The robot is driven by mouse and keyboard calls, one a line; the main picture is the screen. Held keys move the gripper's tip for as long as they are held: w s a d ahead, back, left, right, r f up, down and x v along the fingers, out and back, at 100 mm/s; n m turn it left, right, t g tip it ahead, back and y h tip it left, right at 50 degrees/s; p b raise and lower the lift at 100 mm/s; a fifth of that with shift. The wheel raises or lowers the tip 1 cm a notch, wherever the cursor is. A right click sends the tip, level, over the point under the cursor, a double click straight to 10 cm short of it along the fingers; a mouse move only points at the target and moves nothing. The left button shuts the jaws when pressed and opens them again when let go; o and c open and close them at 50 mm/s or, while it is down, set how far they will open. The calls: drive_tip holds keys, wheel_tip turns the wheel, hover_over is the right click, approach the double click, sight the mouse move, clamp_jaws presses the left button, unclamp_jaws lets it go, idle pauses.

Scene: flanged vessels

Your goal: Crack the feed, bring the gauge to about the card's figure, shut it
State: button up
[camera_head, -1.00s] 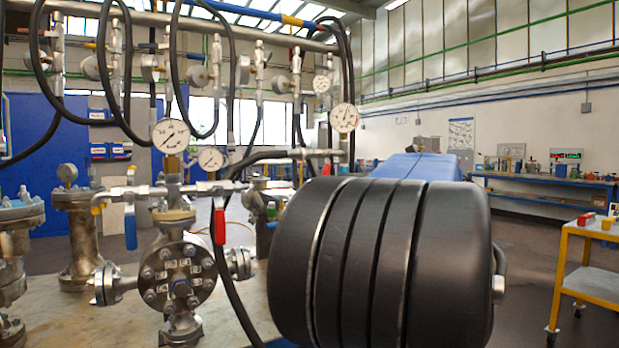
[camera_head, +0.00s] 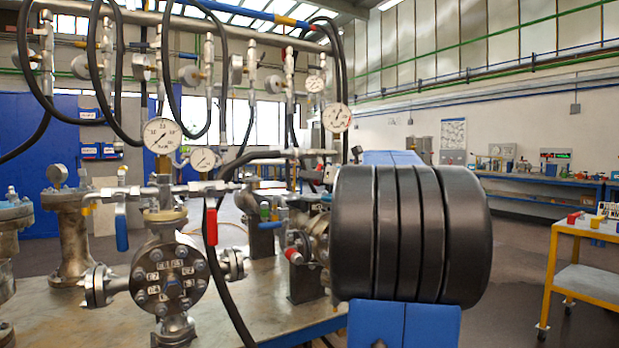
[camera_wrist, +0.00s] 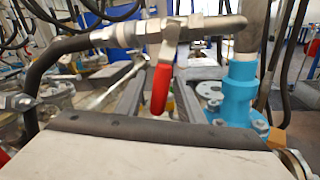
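In the head view a lever valve with a red handle (camera_head: 212,222) hangs from a horizontal pipe beside a flanged vessel (camera_head: 170,278). A second lever with a blue handle (camera_head: 121,228) hangs left of it. A dial gauge (camera_head: 162,135) stands above the vessel; its reading is too small to tell. My black arm link hides my gripper there. In the wrist view my gripper (camera_wrist: 160,75) shows two dark fingers, apart. A red lever (camera_wrist: 162,88) hangs from a pipe between them in the picture; I see no grip on it. I cannot tell whether both red levers are the same.
More gauges (camera_head: 203,159) (camera_head: 336,117) and looping black hoses crowd the overhead pipes. A teal fitting (camera_wrist: 240,92) stands right of the red lever in the wrist view. A yellow cart (camera_head: 575,275) stands at the right. Open floor lies between the cart and my arm.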

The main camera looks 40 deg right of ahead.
drive_tip(key=shift+w, duration=0.8)
clamp_jaws()
drive_tip(key=n, duration=0.1)
drive_tip(key=d+n, duration=0.2)
drive_tip(key=shift+s+f+g, duration=0.25)
drive_tip(key=shift+g, duration=0.05)
unclamp_jaws()
